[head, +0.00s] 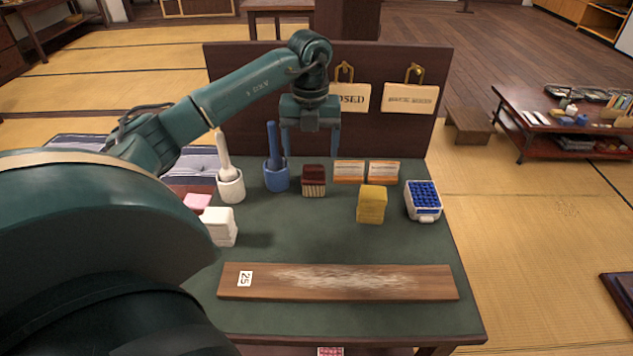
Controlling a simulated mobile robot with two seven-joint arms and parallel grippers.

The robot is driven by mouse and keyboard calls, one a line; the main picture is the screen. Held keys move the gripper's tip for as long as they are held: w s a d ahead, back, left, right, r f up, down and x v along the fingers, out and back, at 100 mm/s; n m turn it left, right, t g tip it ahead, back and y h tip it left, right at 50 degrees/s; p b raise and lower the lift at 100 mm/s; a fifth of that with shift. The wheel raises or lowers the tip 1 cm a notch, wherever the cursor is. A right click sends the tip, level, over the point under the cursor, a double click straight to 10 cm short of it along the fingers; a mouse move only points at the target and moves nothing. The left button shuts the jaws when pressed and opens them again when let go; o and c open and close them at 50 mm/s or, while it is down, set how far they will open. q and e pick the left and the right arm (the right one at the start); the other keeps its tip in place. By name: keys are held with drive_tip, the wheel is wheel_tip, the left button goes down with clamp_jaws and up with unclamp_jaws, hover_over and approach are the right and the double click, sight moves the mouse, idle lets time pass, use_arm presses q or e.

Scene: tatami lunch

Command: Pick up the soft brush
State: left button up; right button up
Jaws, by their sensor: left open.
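A small brush (314,181) with a dark red body and pale bristles at its lower edge stands on the green table top, behind the middle. It may be the soft brush; no label on it is readable. My left gripper (311,148) points down with its two fingers spread, just above and behind this brush in the picture. Nothing is between the fingers, and they look apart from the brush. A white handled tool (223,152) in a white cup and a blue handled tool (272,142) in a blue cup stand left of it; their lower ends are hidden.
Two labelled cards (349,170), a yellow sponge-like block (371,204) and a white tub of blue pieces (423,199) are to the right. A white block (219,226) stands left. A dusty wooden board (340,283) lies in front. A dark panel (425,135) rises behind.

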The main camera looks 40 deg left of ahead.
sight(313, 179)
use_arm(q)
drive_tip(key=f, duration=1)
drive_tip(key=shift+w+d, duration=0.1)
drive_tip(key=shift+w, duration=0.2)
drive_tip(key=shift+r, duration=0.1)
drive_tip(key=shift+c, duration=0.6)
drive_tip(key=c, duration=1)
drive_tip(key=shift+o, duration=0.2)
wheel_tip(313, 179, up, 10)
drive_tip(key=shift+r, duration=0.1)
drive_tip(key=o, duration=0.4)
drive_tip(key=c, duration=0.3)
